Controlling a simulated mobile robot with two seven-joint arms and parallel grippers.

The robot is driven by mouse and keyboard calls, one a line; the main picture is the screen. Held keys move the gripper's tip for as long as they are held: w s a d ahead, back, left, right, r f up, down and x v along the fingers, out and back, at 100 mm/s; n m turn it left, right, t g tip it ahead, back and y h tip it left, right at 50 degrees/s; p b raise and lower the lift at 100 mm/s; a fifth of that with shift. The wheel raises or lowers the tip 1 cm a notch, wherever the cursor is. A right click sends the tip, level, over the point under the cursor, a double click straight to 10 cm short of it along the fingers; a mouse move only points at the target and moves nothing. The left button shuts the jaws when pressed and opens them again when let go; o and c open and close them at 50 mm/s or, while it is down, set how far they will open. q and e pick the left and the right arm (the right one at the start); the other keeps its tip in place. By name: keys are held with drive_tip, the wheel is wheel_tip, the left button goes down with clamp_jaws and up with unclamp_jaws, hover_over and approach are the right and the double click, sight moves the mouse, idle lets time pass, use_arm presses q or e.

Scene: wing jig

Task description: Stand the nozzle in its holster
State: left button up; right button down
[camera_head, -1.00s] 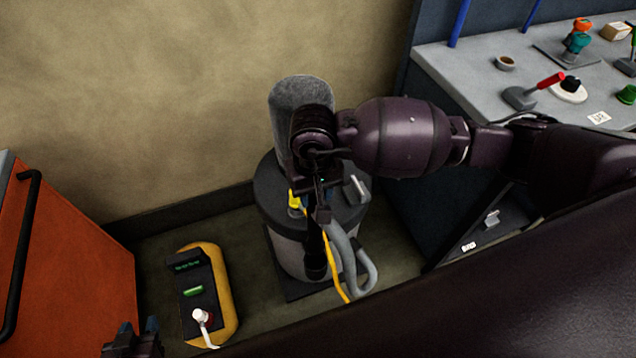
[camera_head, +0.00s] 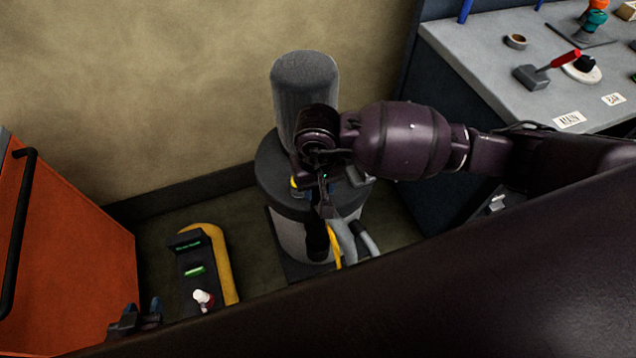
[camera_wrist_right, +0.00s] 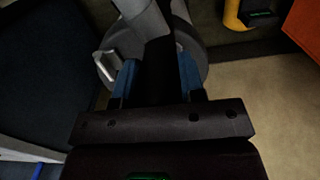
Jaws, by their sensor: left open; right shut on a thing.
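The nozzle (camera_head: 317,238) is a black tube. It hangs roughly upright in front of a round grey drum (camera_head: 289,240) with a dark lid. My right gripper (camera_head: 322,197) is shut on it, and in the right wrist view the dark tube (camera_wrist_right: 158,72) lies between the blue finger pads. A grey hose (camera_head: 345,240) runs beside the nozzle. A light grey bracket (camera_wrist_right: 106,66) stands at the drum's edge; I cannot tell whether it is the holster. My left gripper (camera_head: 136,316) is open and empty at the lower left, partly hidden by my own body.
A tall grey cylinder (camera_head: 305,85) stands on the drum. A yellow and black unit (camera_head: 222,262) with a white-topped knob is on the floor at left. An orange cabinet (camera_head: 70,250) is at far left. A grey workbench (camera_head: 470,50) with tools is at right.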

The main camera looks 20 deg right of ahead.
use_arm(q)
drive_tip(key=shift+f, duration=0.15)
drive_tip(key=shift+s+f+b, duration=0.45)
drive_tip(key=shift+f+b, duration=0.1)
drive_tip(key=shift+f, duration=0.25)
drive_tip(key=shift+w, duration=0.15)
drive_tip(key=shift+f+b, duration=0.45)
drive_tip(key=shift+b, duration=0.05)
drive_tip(key=shift+f, duration=0.1)
